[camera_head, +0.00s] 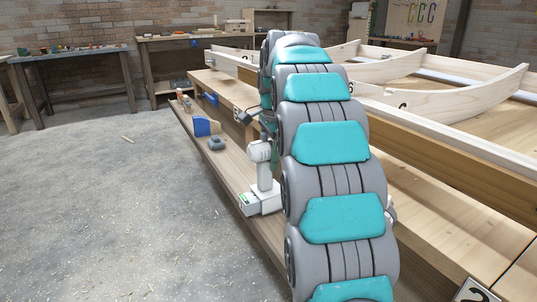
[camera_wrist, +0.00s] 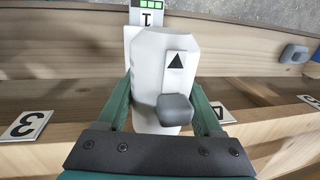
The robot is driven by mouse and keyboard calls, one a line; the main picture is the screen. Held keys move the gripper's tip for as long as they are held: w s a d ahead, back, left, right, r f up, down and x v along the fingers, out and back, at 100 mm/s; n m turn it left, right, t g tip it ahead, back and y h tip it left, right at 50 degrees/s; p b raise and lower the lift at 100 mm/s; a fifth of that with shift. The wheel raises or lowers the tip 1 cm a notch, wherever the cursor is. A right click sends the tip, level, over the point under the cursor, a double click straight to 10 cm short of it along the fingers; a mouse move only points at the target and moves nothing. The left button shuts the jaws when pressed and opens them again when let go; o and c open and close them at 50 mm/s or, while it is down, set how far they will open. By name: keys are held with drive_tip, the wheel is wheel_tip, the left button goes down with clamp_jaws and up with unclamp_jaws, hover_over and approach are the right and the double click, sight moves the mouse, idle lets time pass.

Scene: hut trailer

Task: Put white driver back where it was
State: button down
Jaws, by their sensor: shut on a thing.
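The white driver (camera_head: 262,172) is upright beside my arm in the head view, with its wide battery base at the bottom over the lower plank (camera_head: 226,171) of the workbench. I cannot tell whether the base touches the plank. In the wrist view the white driver (camera_wrist: 150,62) lies between the two green fingers of my gripper (camera_wrist: 165,88), which is shut on it. A black triangle, a grey knob and a base with green lights and a 1 show on it. In the head view my arm hides most of the gripper.
Number tiles, one with a 3 (camera_wrist: 27,125), lie along the bench edge; another tile (camera_head: 477,291) is at the lower right. A grey object (camera_head: 216,143) and a blue piece (camera_head: 204,126) sit farther along the lower plank. A wooden frame (camera_head: 455,95) covers the benchtop. Floor at left is mostly clear.

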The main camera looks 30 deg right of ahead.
drive_tip(key=shift+f, duration=0.3)
drive_tip(key=shift+c, duration=0.2)
unclamp_jaws()
drive_tip(key=r, duration=0.3)
drive_tip(key=s+r, duration=0.1)
drive_tip(key=r, duration=0.2)
drive_tip(key=r+p, duration=0.1)
drive_tip(key=r, duration=0.3)
drive_tip(key=shift+s, duration=0.35)
drive_tip(key=shift+s+r+p, duration=0.15)
drive_tip(key=shift+r+p, duration=0.4)
drive_tip(key=shift+r, duration=0.15)
drive_tip(key=shift+s+r+p, duration=0.15)
drive_tip(key=shift+r+p, duration=0.35)
drive_tip(key=shift+r, duration=0.2)
